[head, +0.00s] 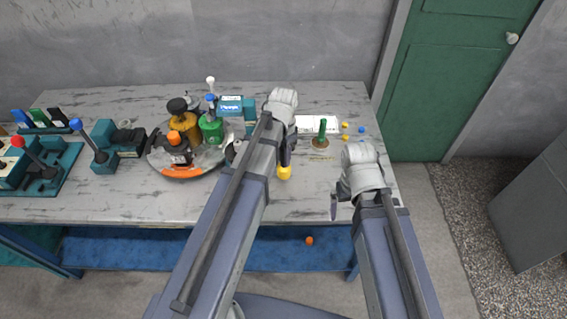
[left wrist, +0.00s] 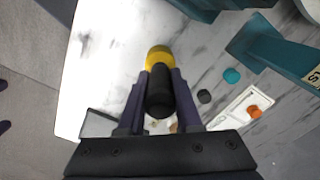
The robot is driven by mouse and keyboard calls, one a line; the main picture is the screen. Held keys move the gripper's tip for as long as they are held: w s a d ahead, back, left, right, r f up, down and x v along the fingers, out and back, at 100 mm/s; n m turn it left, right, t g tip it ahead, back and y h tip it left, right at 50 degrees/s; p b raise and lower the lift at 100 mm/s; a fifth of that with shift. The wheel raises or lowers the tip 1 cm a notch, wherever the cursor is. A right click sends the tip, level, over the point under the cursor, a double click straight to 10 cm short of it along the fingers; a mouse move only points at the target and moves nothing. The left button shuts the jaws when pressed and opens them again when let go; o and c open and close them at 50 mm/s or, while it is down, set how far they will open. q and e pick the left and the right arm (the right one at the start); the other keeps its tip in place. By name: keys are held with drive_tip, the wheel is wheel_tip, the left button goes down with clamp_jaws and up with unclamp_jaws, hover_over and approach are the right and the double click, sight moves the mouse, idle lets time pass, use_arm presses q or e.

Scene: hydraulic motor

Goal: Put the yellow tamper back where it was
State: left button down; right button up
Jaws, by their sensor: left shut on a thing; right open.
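The yellow tamper (head: 284,174) has a yellow end and a black handle. My left gripper (head: 286,152) is shut on it and holds it over the front middle of the table. In the left wrist view the black handle (left wrist: 160,92) sits between the two fingers, with the yellow end (left wrist: 158,56) pointing away from the wrist. The head view does not clearly show whether the tamper touches the table. My right gripper (head: 336,205) is open and empty near the table's front right.
A round tray (head: 213,160) with several bottles stands left of my left arm. A teal box (head: 231,106) is at the back. The front right tabletop is mostly clear.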

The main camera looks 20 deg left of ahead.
use_arm(q)
wheel_tip(320, 180, down, 2)
drive_tip(key=shift+f+b, duration=0.1)
drive_tip(key=shift+b, duration=0.45)
drive_tip(key=shift+r, duration=0.2)
use_arm(e)
drive_tip(key=shift+f, duration=0.95)
use_arm(q)
drive_tip(key=shift+f, duration=0.15)
drive_tip(key=c, duration=1.1)
unclamp_jaws()
drive_tip(key=o, duration=0.5)
use_arm(e)
drive_tip(key=shift+f, duration=0.15)
